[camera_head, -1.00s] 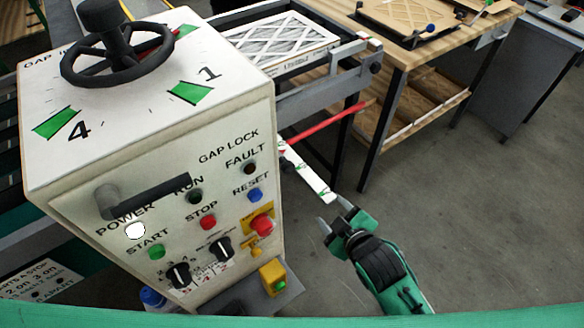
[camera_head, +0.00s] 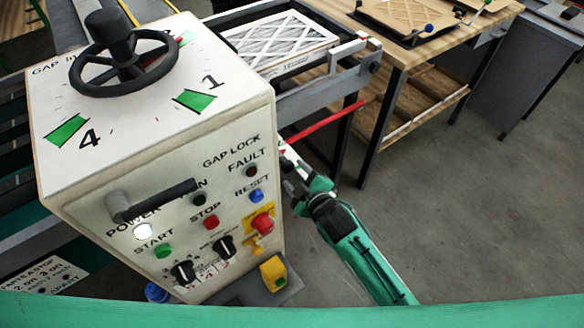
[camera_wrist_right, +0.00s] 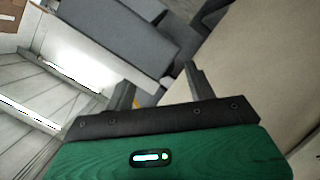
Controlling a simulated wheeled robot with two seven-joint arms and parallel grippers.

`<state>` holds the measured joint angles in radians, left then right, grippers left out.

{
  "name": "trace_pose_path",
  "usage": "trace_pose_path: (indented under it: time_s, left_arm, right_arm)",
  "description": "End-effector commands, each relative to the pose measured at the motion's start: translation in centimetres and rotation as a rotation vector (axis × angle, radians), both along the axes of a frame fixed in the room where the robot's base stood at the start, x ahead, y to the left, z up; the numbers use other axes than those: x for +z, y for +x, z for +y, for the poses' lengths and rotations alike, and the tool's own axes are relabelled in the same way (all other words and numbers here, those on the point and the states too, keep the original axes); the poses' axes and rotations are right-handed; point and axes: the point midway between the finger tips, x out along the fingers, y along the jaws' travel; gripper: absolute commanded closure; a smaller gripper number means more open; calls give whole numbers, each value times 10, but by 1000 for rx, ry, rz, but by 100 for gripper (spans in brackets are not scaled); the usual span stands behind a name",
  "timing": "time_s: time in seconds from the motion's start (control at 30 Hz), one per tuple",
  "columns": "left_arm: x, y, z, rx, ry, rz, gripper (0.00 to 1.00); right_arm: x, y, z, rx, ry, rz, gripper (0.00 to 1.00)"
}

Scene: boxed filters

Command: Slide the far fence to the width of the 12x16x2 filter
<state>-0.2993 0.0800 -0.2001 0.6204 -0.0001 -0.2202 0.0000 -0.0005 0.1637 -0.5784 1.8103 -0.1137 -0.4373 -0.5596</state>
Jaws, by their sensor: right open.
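A pleated white filter (camera_head: 280,40) lies flat on the machine's bed behind the console, with a grey rail (camera_head: 315,88) along its near side. I cannot tell for sure which rail is the far fence. A black handwheel (camera_head: 124,62) sits on the console top, beside the gap dial marks. My right gripper (camera_head: 286,165) is at the console's right side, near a red bar, and its tips are partly hidden in the head view. In the right wrist view its two fingers (camera_wrist_right: 157,88) are apart with nothing between them. My left gripper is out of view.
The cream control console (camera_head: 180,190) has a front handle (camera_head: 152,200), knobs and buttons. A red bar (camera_head: 322,122) sticks out right of it. A wooden workbench (camera_head: 405,50) holds a framed filter. Grey floor (camera_head: 440,210) at the right is clear.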

Motion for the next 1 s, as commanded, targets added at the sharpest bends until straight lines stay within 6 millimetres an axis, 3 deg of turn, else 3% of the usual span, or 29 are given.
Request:
trace_pose_path:
  time_s: [0.2,0.6,0.67,0.9,1.0]
  left_arm:
    - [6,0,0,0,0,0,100]
    - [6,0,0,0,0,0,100]
    - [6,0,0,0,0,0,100]
    - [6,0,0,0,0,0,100]
    - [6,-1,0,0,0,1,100]
  right_arm:
    - [-5,20,11,0,-1,0,45]
    - [-8,25,13,0,-1,0,45]
    - [-8,25,13,0,-1,0,53]
    - [-8,25,13,0,-1,0,100]
    - [-8,24,13,0,-1,0,100]
